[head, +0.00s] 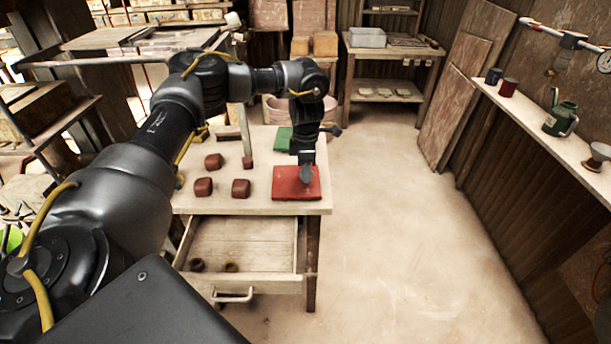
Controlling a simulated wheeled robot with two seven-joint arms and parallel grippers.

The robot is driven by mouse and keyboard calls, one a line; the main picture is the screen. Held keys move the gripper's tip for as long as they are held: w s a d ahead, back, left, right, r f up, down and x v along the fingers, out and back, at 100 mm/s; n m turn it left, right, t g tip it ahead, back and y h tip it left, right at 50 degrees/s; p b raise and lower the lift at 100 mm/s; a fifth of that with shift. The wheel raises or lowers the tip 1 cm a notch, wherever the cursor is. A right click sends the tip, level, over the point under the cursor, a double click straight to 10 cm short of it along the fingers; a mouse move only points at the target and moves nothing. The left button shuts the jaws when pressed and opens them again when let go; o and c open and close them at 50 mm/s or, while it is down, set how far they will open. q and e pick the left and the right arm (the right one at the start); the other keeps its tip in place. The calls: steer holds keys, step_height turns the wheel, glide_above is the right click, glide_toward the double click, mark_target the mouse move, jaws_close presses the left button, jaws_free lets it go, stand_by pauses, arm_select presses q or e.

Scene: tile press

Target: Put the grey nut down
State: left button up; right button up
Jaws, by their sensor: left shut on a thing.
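My left gripper (306,166) points down over the red mat (284,190) near the table's right front corner. It is shut on the grey nut (306,177), which shows only as a small grey shape at the fingertips. The nut is right over the mat; I cannot tell whether it touches it. My right gripper is not in view.
Several red-brown blocks (241,188) stand on the table (258,207) left of the mat. A green mat (282,141) lies behind. The drawer (250,240) below is open, with two small round things inside. The floor at right is clear.

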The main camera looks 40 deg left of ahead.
arm_select(q)
steer(key=shift+w+a+f, duration=0.15)
steer(key=shift+w+f, duration=0.1)
steer(key=shift+f, duration=0.05)
step_height(320, 180, down, 3)
steer(key=shift+a+p, duration=0.15)
steer(key=shift+p, duration=0.7)
steer(key=shift+f, duration=0.2)
steer(key=shift+f, duration=0.15)
steer(key=o, duration=1)
